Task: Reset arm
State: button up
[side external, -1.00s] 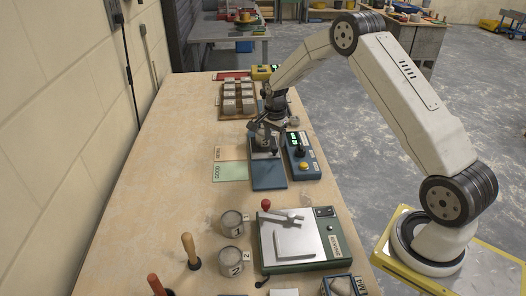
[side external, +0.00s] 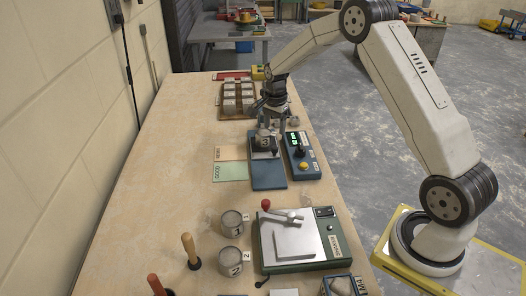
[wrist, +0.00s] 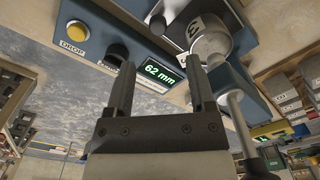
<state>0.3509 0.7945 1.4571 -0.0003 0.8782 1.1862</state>
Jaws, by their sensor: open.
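My gripper (side external: 268,108) is open and empty, just above and behind the blue test stand (side external: 268,174). A small tub marked 3 (side external: 264,142) sits on the stand's plate, clear of my fingers. In the wrist view my gripper (wrist: 160,78) shows two parted fingers, with the tub (wrist: 208,42) beyond the right fingertip. The blue control box (side external: 303,158) beside the stand has a lit green display (wrist: 161,73) reading 62 mm and a yellow DROP button (wrist: 75,30).
Green and tan label mats (side external: 230,172) lie left of the stand. A wooden rack (side external: 238,98) of tubs stands behind. In front are tubs 1 (side external: 231,222) and 2 (side external: 230,257), a green-based device (side external: 300,243) and wooden-handled tools (side external: 189,249). The table's left side is clear.

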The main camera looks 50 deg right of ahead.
jog(key=s+a+r+n+t, duration=0.1)
jog(key=s+a+r+n, duration=0.1)
jog(key=s+a+n, duration=0.6)
jog(key=s+a+r+n+t, duration=0.1)
jog(key=s+a+r+n, duration=0.1)
jog(key=s+a+n, duration=0.7)
jog(key=s+a, duration=0.1)
jog(key=s, duration=0.4)
jog(key=shift+a+n, duration=0.15)
jog(key=shift+n, duration=0.15)
jog(key=shift+w+r, duration=0.1)
